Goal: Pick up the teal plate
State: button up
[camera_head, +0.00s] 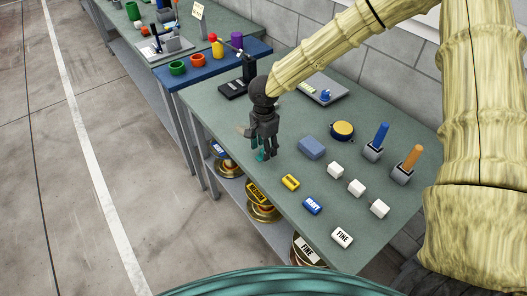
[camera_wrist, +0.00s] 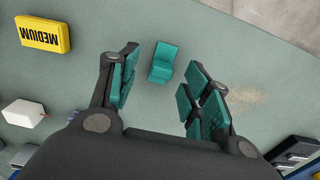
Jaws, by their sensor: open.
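The teal plate (camera_wrist: 163,61) lies on the grey-green bench top in the wrist view, a small block with a stepped or bent shape. My gripper (camera_wrist: 163,84) is open, with teal pads on both fingers. The plate shows in the gap between the fingers, toward their tips, and no finger visibly touches it. In the head view my gripper (camera_head: 261,146) points down over the left part of the bench. Teal shows at its lower end there, but I cannot tell pad from plate.
A yellow MEDIUM block (camera_wrist: 43,34) and a white block (camera_wrist: 23,112) lie left in the wrist view. The bench (camera_head: 225,110) also bears a blue box (camera_head: 312,148), a FINE block (camera_head: 342,238), and blue (camera_head: 381,135) and orange (camera_head: 413,158) upright handles.

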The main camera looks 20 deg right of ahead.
jog(key=shift+w+f, duration=0.2)
jog(key=shift+f, duration=0.8)
jog(key=shift+s, duration=0.1)
jog(key=shift+r, duration=0.15)
jog(key=c, duration=0.8)
jog(key=shift+r, duration=0.1)
